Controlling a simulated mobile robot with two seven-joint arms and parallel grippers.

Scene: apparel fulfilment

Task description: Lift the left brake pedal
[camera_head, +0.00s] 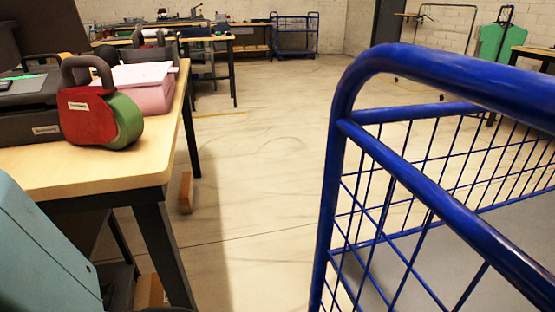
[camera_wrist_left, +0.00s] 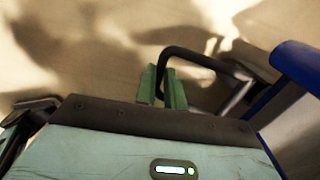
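In the left wrist view, my left gripper (camera_wrist_left: 162,88) shows two green fingers close together, pointing down toward the floor. A bent black bar (camera_wrist_left: 200,56), likely the brake pedal, loops from the fingers to the right, toward a blue tube. Its near end appears in the narrow gap between the fingers, but I cannot tell whether they grip it. The blue cart (camera_head: 345,130) fills the right of the head view; its lower frame and pedals are hidden there. Neither gripper shows in the head view, and my right gripper is not in view.
A wooden table (camera_head: 110,176) at left holds a red and green tape dispenser (camera_head: 88,117) and a pink box (camera_head: 146,88). Clear floor lies between table and cart. Another blue cart (camera_head: 295,35) stands far back. A blue tube (camera_wrist_left: 298,63) is at the wrist view's right.

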